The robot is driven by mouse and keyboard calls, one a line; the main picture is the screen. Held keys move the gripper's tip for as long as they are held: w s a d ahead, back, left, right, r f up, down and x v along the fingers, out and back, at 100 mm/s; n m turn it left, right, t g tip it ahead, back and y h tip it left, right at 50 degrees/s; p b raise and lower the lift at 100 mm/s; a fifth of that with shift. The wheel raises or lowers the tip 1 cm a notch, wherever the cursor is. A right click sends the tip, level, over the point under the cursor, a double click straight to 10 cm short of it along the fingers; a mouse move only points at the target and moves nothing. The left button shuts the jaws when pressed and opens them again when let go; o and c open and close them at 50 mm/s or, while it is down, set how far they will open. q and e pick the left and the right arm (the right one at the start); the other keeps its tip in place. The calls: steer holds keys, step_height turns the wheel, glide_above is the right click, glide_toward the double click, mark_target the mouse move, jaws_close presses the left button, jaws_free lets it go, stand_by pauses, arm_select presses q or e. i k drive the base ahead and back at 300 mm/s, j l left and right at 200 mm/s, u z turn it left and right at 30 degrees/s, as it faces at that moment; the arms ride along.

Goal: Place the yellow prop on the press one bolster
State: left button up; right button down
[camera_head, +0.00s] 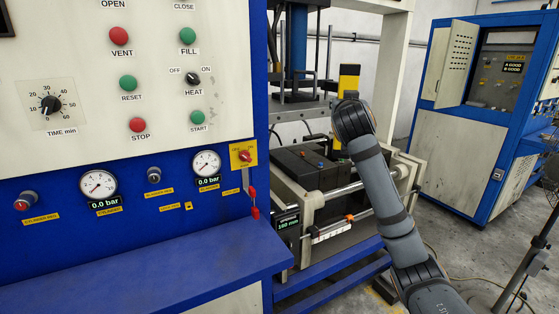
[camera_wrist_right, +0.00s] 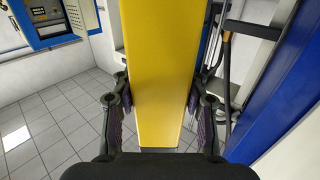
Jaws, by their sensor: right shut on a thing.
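The yellow prop (camera_head: 348,84) stands roughly upright beyond my right wrist in the head view. My wrist covers its middle, and a lower yellow part shows beside the arm. In the right wrist view the yellow prop (camera_wrist_right: 162,60) fills the space between the fingers of my right gripper (camera_wrist_right: 160,95), which is shut on it. The press frame (camera_head: 396,85) rises behind. A dark block (camera_head: 312,168), seemingly the press bolster, lies low in the press, left of my arm. Whether the prop touches it cannot be told. My left gripper is not in view.
A blue and white control panel (camera_head: 150,225) with buttons and gauges fills the left. Metal rods (camera_head: 350,190) run along the block's near side. A blue cabinet (camera_head: 455,170) with an open door stands at right. Tiled floor (camera_wrist_right: 55,120) shows in the wrist view.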

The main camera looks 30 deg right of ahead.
mark_target(298, 169)
steer(key=l+u, duration=0.1)
steer(key=l, duration=0.35)
steer(key=l+u, duration=0.15)
steer(key=l, duration=0.3)
steer(key=l+u, duration=0.1)
steer(key=l, duration=0.4)
steer(key=l+u, duration=0.15)
steer(key=l, duration=0.3)
steer(key=k+l+u, duration=0.1)
steer(key=l, duration=0.3)
steer(key=k+l+u, duration=0.1)
steer(key=l, duration=0.35)
steer(key=k+l+u, duration=0.15)
steer(key=l, duration=0.3)
steer(key=k+l+u, duration=0.1)
steer(key=l, duration=0.35)
